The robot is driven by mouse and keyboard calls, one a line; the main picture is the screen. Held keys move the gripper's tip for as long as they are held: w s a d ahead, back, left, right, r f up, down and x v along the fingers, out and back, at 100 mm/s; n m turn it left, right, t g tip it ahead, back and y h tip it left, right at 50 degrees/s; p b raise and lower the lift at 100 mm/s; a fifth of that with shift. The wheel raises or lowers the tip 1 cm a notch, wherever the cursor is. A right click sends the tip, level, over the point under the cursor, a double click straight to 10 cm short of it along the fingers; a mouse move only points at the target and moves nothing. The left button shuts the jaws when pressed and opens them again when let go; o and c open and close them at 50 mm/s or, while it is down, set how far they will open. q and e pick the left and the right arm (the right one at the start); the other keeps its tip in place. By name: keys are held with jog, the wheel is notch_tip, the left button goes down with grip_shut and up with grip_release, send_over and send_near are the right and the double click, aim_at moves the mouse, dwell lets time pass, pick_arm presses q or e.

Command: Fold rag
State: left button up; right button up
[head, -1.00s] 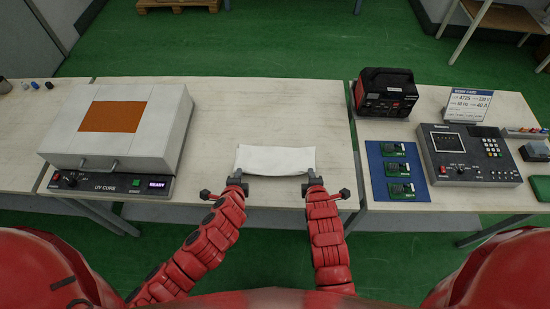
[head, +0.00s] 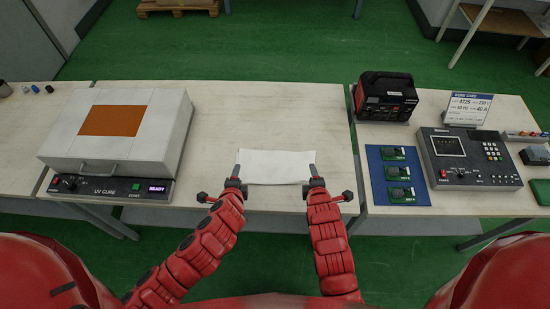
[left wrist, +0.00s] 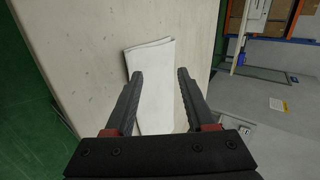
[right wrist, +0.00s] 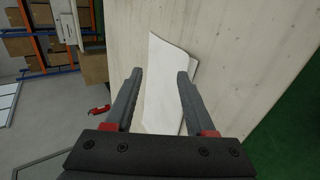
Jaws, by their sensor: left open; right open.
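A white rag (head: 276,166) lies on the middle table as a flat, wide rectangle near the front edge. In the left wrist view the rag (left wrist: 152,62) shows a layered end, and in the right wrist view the rag (right wrist: 162,70) shows an offset lower layer along one side. My left gripper (head: 237,172) is open at the rag's left front corner. My right gripper (head: 313,174) is open at its right front corner. Both wrist views show the fingers apart, with the rag seen between and beyond them; I cannot tell whether they touch it.
A UV cure box (head: 120,130) stands at the left. To the right are a red-black power unit (head: 385,96), a blue mat (head: 398,174) with green boards, and a grey control console (head: 470,157). The table behind the rag is clear.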

pick_arm(q)
jog(key=s+r, duration=0.3)
jog(key=r, duration=0.3)
pick_arm(e)
jog(key=s+r, duration=0.3)
jog(key=r, duration=0.3)
jog(key=shift+s, duration=0.2)
